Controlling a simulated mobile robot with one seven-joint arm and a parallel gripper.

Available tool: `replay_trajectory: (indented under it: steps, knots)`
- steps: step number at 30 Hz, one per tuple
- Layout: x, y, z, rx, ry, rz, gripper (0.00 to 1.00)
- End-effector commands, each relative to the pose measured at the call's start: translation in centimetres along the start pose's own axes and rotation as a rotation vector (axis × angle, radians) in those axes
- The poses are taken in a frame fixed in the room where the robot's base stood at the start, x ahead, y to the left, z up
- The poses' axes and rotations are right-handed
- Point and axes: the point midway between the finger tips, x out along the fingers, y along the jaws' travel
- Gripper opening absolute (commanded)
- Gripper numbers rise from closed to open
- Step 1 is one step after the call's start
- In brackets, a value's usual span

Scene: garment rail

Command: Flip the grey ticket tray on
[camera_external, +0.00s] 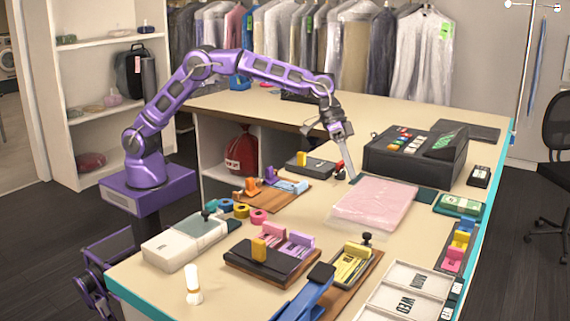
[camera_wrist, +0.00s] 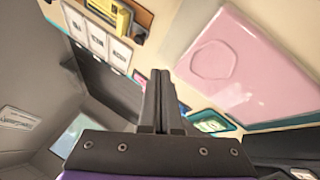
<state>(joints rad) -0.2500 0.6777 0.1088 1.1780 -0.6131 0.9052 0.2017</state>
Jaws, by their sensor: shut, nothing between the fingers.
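A dark grey tray (camera_external: 303,168) with a yellow block and a small red-and-black piece at its right lies behind the middle of the counter. It may be the ticket tray, but I cannot tell for sure, as other boards with coloured blocks look similar. My gripper (camera_external: 352,178) points down just right of this tray, by the back left corner of the pink package. Its fingers are shut and empty, and in the wrist view (camera_wrist: 158,75) they show as one narrow dark bar. I cannot make out this tray in the wrist view.
The pink package (camera_external: 375,203) lies just in front of my gripper. A large black box (camera_external: 380,162) stands behind it. A pale device (camera_external: 172,250), a yellow ticket board (camera_external: 345,283) and a white day tray (camera_external: 390,298) fill the front. Bare counter shows between them.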

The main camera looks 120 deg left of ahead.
Motion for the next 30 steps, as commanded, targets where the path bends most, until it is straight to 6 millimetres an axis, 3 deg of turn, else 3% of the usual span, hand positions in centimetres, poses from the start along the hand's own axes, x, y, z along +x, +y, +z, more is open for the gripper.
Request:
replay_trajectory:
  steps: [3,19,30]
  knots:
    - [1.1,0.0,0.1,0.029,-0.005,-0.012,0.0]
    - [2.2,-0.1,0.2,0.036,-0.008,-0.016,0.0]
    - [9.4,-0.2,0.3,0.036,-0.008,-0.017,0.0]
